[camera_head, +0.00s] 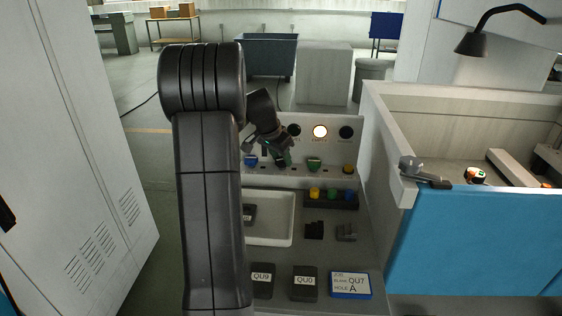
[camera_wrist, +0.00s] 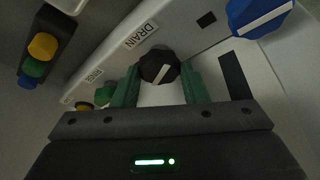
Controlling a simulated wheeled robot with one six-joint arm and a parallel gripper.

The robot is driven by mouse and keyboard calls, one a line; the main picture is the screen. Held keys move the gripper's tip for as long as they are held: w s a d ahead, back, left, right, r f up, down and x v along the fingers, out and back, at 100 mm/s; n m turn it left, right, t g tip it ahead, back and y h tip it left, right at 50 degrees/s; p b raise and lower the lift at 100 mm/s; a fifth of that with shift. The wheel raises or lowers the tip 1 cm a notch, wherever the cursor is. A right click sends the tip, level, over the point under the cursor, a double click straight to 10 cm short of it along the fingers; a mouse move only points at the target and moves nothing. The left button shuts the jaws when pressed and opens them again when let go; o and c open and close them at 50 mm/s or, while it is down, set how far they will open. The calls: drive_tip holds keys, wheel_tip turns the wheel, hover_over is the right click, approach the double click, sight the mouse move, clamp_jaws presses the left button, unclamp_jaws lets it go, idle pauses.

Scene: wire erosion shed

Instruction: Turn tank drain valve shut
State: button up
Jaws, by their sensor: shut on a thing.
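The drain valve is a black round knob (camera_wrist: 160,66) with a white pointer line, beside a DRAIN label (camera_wrist: 141,33) on a pale panel in the wrist view. The pointer runs from lower left to upper right there. My gripper (camera_wrist: 160,84) has its green fingers on either side of the knob, shut on it. In the head view my gripper (camera_head: 282,158) is at the panel between a blue knob (camera_head: 251,161) and a green knob (camera_head: 314,164); it hides the black knob there.
A yellow knob (camera_head: 348,169) is at the panel's right. Above, one lamp (camera_head: 320,131) is lit between two dark ones. Below are a white tray (camera_head: 291,218), a box of coloured buttons (camera_head: 331,200) and labelled blocks. A blue-fronted tank (camera_head: 470,240) stands at right.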

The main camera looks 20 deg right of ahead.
drive_tip(key=shift+m, duration=0.4)
drive_tip(key=o, duration=1)
drive_tip(key=shift+c, duration=0.2)
drive_tip(key=shift+a+r, duration=0.1)
drive_tip(key=shift+r, duration=0.05)
drive_tip(key=v, duration=1.3)
drive_tip(key=shift+a+r+b, duration=0.2)
drive_tip(key=shift+r+b, duration=0.05)
drive_tip(key=shift+b, duration=0.2)
drive_tip(key=shift+w, duration=0.1)
